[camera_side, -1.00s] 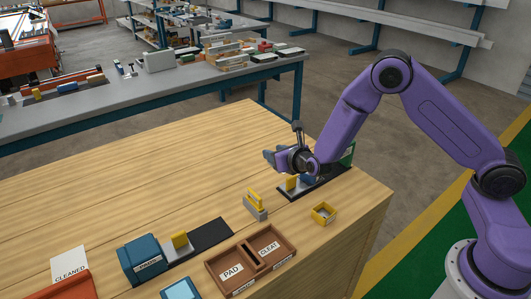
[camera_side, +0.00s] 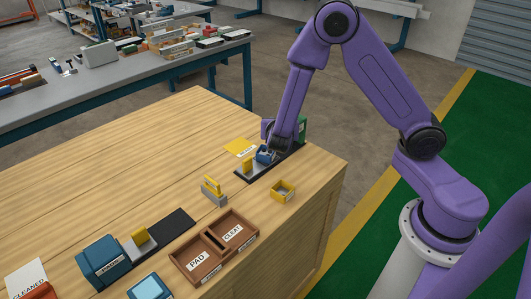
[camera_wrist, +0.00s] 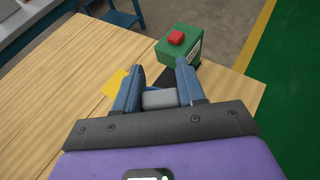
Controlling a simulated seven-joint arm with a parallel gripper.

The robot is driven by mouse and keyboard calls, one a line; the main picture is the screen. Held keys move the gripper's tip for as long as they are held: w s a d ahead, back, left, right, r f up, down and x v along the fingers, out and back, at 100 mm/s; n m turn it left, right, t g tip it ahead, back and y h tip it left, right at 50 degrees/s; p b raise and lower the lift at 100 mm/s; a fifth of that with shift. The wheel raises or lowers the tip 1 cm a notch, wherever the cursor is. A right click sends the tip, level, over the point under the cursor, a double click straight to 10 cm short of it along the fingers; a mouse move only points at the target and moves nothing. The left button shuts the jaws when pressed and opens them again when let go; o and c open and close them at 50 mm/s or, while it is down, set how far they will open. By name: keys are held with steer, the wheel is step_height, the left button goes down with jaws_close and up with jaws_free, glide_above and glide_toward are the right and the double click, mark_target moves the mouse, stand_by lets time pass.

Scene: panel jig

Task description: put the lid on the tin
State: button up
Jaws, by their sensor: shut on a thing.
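No tin or lid can be made out in either view. In the side view my gripper (camera_side: 270,154) points down at the black strip near the table's far right corner, beside a green box (camera_side: 302,128). In the wrist view its two blue-grey fingers (camera_wrist: 160,95) are shut on a small grey block (camera_wrist: 160,99). The block's lower part is hidden. The green box, with a red button (camera_wrist: 176,38) on top, stands just beyond the fingers. A yellow upright piece (camera_side: 247,166) stands on the same strip, left of my gripper.
A yellow bin (camera_side: 283,191), a grey block with a yellow handle (camera_side: 213,191) and a brown two-part tray (camera_side: 210,262) marked PAD and CLEAT stand nearer. A blue box (camera_side: 103,262) is at front left. A yellow card (camera_side: 240,147) lies behind the strip.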

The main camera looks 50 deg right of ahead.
steer(key=s+d+r+m+g+h, duration=0.1)
steer(key=s+d+m+g+h, duration=0.15)
steer(key=s, duration=0.25)
steer(key=m+g, duration=0.1)
glide_above(269, 152)
steer(key=f, duration=0.9)
steer(key=shift+s+d, duration=0.1)
steer(key=shift+d, duration=0.2)
steer(key=shift+w+f, duration=0.35)
steer(key=shift+f, duration=0.05)
steer(key=shift+f+y, duration=0.25)
steer(key=shift+f, duration=1.3)
steer(key=o, duration=1)
steer(key=shift+f, duration=0.1)
steer(key=shift+o, duration=0.2)
